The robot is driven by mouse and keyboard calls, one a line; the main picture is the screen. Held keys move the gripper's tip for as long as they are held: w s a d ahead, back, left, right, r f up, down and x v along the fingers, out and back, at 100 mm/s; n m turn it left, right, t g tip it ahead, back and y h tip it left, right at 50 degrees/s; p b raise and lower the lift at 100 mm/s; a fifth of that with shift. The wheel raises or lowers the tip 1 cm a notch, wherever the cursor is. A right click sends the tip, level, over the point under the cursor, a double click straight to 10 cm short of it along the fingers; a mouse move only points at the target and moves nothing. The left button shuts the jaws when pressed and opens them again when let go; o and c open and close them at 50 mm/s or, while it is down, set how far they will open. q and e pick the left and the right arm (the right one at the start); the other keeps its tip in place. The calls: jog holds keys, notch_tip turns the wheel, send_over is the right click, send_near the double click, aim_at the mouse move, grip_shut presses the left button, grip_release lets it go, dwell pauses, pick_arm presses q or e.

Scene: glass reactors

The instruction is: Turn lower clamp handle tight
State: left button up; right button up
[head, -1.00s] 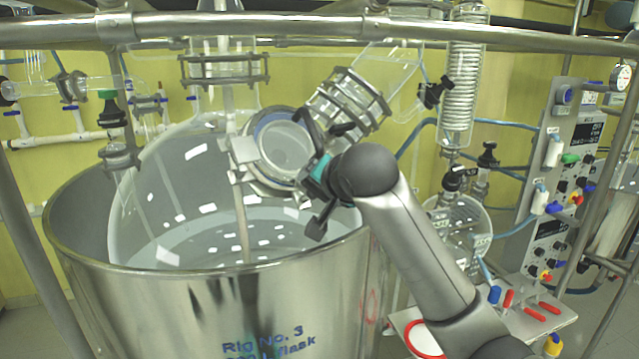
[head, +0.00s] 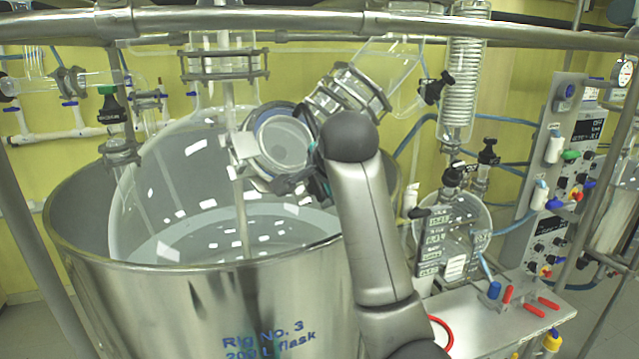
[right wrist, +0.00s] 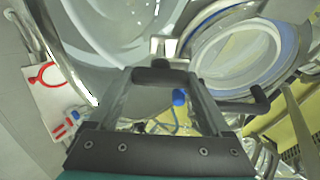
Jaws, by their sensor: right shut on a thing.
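The glass port (head: 283,143) with its metal clamp ring sits on the side of the big flask. It also shows in the right wrist view (right wrist: 236,52). My right gripper (right wrist: 160,82) is at the right side of this clamp, mostly hidden behind my arm in the head view. In the right wrist view its fingers are closed on a dark piece, the lower clamp handle (right wrist: 160,74). Another black lever (right wrist: 256,103) sticks out just right of the right finger. How tight the clamp is cannot be seen. My left gripper is not in view.
The steel vessel (head: 200,305) stands below the flask. A glass neck with clamps (head: 345,92) rises at upper right of the port. A steel rail (head: 250,20) crosses the top. A control panel (head: 560,180) and a small shelf with red handles (head: 515,310) are at right.

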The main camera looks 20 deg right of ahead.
dwell(0.4)
jog(key=o, duration=1.2)
jog(key=shift+c, duration=0.2)
jog(key=shift+r, duration=0.1)
